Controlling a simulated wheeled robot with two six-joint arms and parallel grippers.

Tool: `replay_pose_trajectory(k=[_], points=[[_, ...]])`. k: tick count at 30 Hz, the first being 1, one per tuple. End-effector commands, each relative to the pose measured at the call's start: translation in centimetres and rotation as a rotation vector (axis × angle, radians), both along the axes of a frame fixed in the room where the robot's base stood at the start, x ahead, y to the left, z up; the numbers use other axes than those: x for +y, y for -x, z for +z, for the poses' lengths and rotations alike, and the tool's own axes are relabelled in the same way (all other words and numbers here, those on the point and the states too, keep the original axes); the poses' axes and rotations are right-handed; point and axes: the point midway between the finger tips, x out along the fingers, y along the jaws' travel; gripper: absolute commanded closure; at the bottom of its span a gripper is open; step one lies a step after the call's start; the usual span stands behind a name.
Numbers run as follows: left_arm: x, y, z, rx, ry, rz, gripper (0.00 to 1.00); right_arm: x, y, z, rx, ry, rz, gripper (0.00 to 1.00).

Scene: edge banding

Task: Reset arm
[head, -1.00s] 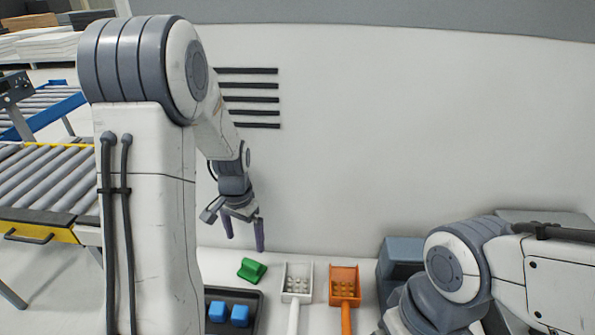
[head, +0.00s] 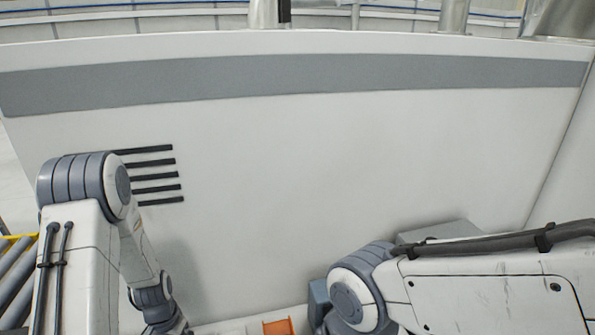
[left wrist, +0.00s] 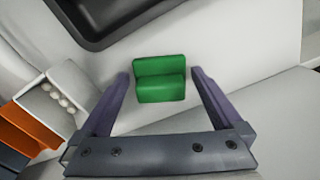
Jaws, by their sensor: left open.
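My left gripper (left wrist: 160,85) is open in the left wrist view, with its two purple-grey fingers spread apart. A green block (left wrist: 160,80) with a step in its shape shows between the fingers in that picture, on the white surface beyond; the fingers do not grip it. In the head view my left arm (head: 85,200) comes in at the lower left, and its gripper is cut off below the bottom edge. My right arm (head: 480,280) lies across the lower right, and its gripper is not visible.
A dark tray (left wrist: 125,38) lies beyond the green block. A white scoop-like holder (left wrist: 62,95) and an orange one (left wrist: 22,122) stand to the left; the orange one also shows in the head view (head: 278,327). A white wall (head: 300,170) with dark slots rises behind.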

Motion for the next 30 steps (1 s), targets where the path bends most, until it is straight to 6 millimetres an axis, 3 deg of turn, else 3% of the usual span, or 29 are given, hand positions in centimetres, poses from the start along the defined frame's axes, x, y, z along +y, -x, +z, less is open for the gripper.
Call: replay_pose_trajectory(k=[4,11,18,23,30], points=[[0.0,-0.2,1.2,-0.004,-0.001,0.000,0.00,0.0,0.0,-0.3,0.001,0.001,0.000,0.04],[0.0,-0.1,1.5,-0.002,-0.001,0.000,0.00,0.0,0.0,-0.3,0.001,0.001,-0.001,0.04],[0.0,-0.1,1.3,-0.001,-0.001,0.000,0.00,0.0,0.0,-0.2,0.001,0.001,-0.001,0.04],[0.0,0.0,0.0,0.001,0.001,0.000,0.00,0.0,0.0,0.0,0.001,0.001,0.000,0.04],[0.1,-0.3,3.7,-0.009,-0.003,0.000,0.00,0.0,0.0,-1.3,0.001,0.001,-0.002,0.04]])
